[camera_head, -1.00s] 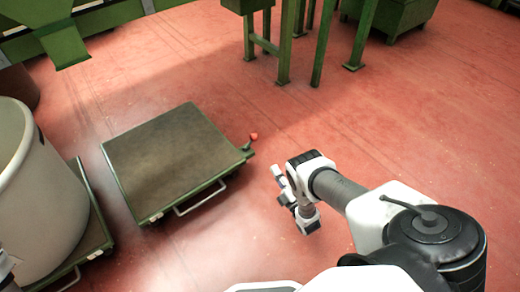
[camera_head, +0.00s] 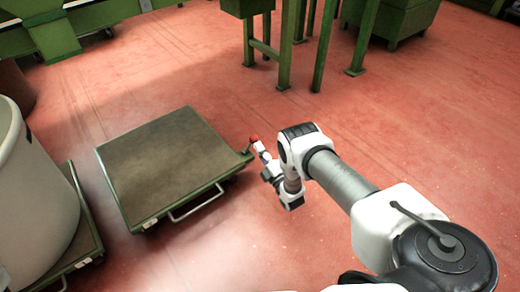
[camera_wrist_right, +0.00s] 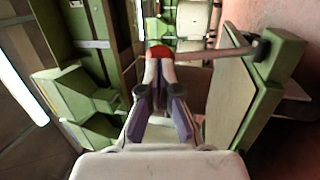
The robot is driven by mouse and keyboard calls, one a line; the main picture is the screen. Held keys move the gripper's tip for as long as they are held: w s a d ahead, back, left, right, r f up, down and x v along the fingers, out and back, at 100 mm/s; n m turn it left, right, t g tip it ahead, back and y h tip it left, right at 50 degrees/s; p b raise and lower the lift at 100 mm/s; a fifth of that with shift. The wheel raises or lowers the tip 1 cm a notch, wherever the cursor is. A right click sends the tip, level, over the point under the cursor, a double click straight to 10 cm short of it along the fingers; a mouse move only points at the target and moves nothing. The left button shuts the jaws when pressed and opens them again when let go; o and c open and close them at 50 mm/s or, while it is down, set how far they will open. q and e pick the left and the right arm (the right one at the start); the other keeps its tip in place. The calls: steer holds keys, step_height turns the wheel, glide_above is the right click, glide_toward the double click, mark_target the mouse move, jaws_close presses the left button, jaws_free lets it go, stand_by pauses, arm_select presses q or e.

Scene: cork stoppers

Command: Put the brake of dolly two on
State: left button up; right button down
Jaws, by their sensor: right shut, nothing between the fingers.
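An empty dolly (camera_head: 165,165) with a brown deck and green frame stands on the floor in the head view. Its brake lever ends in a red knob (camera_head: 254,138) at the deck's right corner. My right gripper (camera_head: 259,148) is shut and empty, with its fingertips right at the knob. In the right wrist view the red knob (camera_wrist_right: 160,51) shows just beyond the fingertips (camera_wrist_right: 160,70). The lever's pale bar (camera_wrist_right: 215,53) runs right to the green frame. I cannot tell whether the fingertips touch the knob. My left gripper is not in view.
A second dolly (camera_head: 84,240) with a large pale bin (camera_head: 35,200) on it stands at the left. A wire handle (camera_head: 197,205) is on the empty dolly's front edge. Green machine legs (camera_head: 284,45) stand behind. Red floor is open to the right.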

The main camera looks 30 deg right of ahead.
mark_target(253, 137)
steer(key=w+r+g+p, duration=0.1)
steer(key=w+p, duration=0.1)
steer(key=p, duration=0.1)
steer(key=w+r+g+p, duration=0.2)
steer(key=p, duration=0.1)
steer(key=shift+w+a+r+g, duration=0.1)
steer(key=shift+a+r+g, duration=0.1)
steer(key=shift+g, duration=0.1)
steer(key=w+g+p, duration=0.1)
steer(key=w+g, duration=0.1)
steer(key=w, duration=0.1)
steer(key=shift+w+a+r+n+g+p, duration=0.1)
steer(key=shift+w+r+n+g+p, duration=0.05)
steer(key=shift+r+n+g+p, duration=0.2)
steer(key=w+g+b, duration=0.1)
steer(key=w, duration=0.1)
steer(key=w+g+b, duration=0.1)
steer(key=w, duration=0.2)
steer(key=shift+w+a+g, duration=0.1)
steer(key=shift+a+g, duration=0.05)
steer(key=shift+g, duration=0.1)
steer(key=shift+w+r, duration=0.1)
